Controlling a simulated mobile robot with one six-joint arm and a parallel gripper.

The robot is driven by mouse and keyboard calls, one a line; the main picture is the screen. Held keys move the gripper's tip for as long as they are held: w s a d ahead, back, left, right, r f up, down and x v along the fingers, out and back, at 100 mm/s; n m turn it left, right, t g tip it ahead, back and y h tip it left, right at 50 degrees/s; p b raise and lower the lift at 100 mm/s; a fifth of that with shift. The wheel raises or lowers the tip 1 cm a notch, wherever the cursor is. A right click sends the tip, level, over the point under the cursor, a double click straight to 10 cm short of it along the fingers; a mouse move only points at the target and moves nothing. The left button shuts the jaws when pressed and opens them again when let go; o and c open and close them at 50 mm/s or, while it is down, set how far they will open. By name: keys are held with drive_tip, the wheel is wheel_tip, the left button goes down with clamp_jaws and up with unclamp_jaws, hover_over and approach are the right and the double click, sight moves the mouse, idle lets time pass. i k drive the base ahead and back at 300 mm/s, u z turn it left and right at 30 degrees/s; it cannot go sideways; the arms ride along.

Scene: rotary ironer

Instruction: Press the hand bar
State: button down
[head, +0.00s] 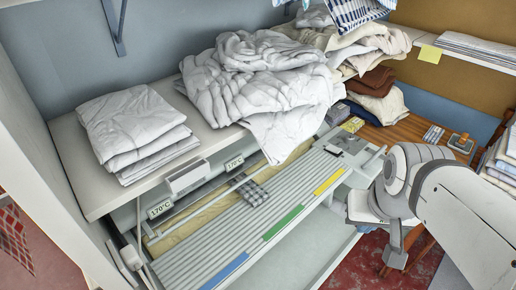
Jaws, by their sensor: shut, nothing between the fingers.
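The rotary ironer has a slatted grey feed table (235,240) with blue, green and yellow marks along its front edge. A thin pale bar (205,195) runs lengthwise above the tan padded roll (190,222), behind the slats. It may be the hand bar, but I cannot tell for sure. My gripper (395,258) hangs at the right, in front of the ironer's right end. It looks shut and empty, apart from the bar. Its fingertips are small and partly hidden by my arm.
A shelf (92,190) above the ironer bears folded white linen (135,130) and a crumpled white heap (260,85) that hangs over its edge. A wooden table (415,133) with folded cloths stands at the back right. Red floor (345,262) shows below.

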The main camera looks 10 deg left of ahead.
sight(379, 152)
drive_tip(key=z, duration=0.4)
drive_tip(key=k, duration=1.25)
drive_tip(key=z, duration=0.6)
drive_tip(key=i, duration=1.85)
drive_tip(key=u, duration=0.4)
